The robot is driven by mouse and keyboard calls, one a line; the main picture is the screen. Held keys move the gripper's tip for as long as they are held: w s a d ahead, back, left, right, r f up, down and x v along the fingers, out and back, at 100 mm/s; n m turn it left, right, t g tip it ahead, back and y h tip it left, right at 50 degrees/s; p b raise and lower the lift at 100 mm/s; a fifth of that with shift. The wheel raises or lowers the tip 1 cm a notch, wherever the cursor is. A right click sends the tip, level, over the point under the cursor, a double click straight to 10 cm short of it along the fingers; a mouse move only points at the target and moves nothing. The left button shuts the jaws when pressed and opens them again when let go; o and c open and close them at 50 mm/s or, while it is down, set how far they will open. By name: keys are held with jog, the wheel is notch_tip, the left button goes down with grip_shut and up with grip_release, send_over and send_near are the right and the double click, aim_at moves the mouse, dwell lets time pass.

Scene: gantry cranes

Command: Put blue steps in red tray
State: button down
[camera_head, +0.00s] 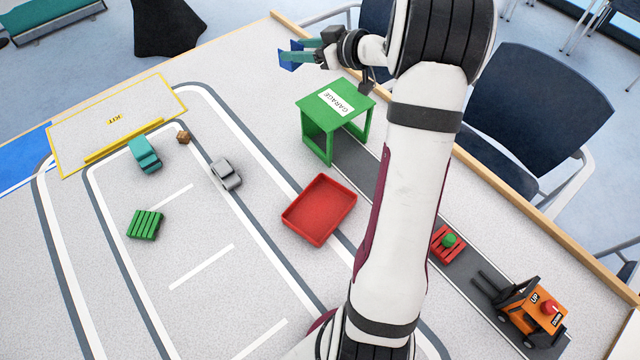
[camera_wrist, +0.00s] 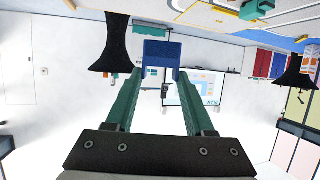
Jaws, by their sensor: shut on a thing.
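My gripper (camera_head: 297,56) is raised near the far edge of the table, to the left of the garage. Its green fingers are shut on the blue steps (camera_head: 289,64), which also show between the fingertips in the wrist view (camera_wrist: 161,50). The blue steps are held in the air, well away from the tray. The red tray (camera_head: 320,209) lies on the table in the middle of the head view, and it looks empty. My arm passes to the right of the tray.
A green garage (camera_head: 352,104) stands behind the tray. A grey car (camera_head: 225,174), a teal car (camera_head: 145,154), a brown lump (camera_head: 183,137) and a green pallet (camera_head: 146,224) lie to the left. An orange forklift (camera_head: 530,310) and a red pallet (camera_head: 436,256) are at the right.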

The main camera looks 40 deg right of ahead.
jog(key=s+d, duration=0.3)
jog(key=s, duration=0.9)
jog(key=s+a+n+y, duration=0.1)
jog(key=s+a, duration=0.3)
jog(key=s, duration=0.7)
jog(key=s+a+n+y, duration=0.1)
jog(key=s+a, duration=0.3)
jog(key=s, duration=0.6)
notch_tip(320, 180, down, 10)
jog(key=f+x, duration=0.1)
jog(key=x, duration=0.3)
jog(key=s+x, duration=0.1)
jog(key=x, duration=0.3)
jog(key=f+x, duration=0.1)
jog(key=x, duration=0.4)
jog(key=shift+s+a+f, duration=0.15)
jog(key=shift+a+f, duration=0.15)
jog(key=shift+f, duration=0.1)
send_over(330, 216)
jog(key=shift+f, duration=2.15)
jog(key=shift+f, duration=0.1)
jog(key=shift+c, duration=1.3)
grip_release()
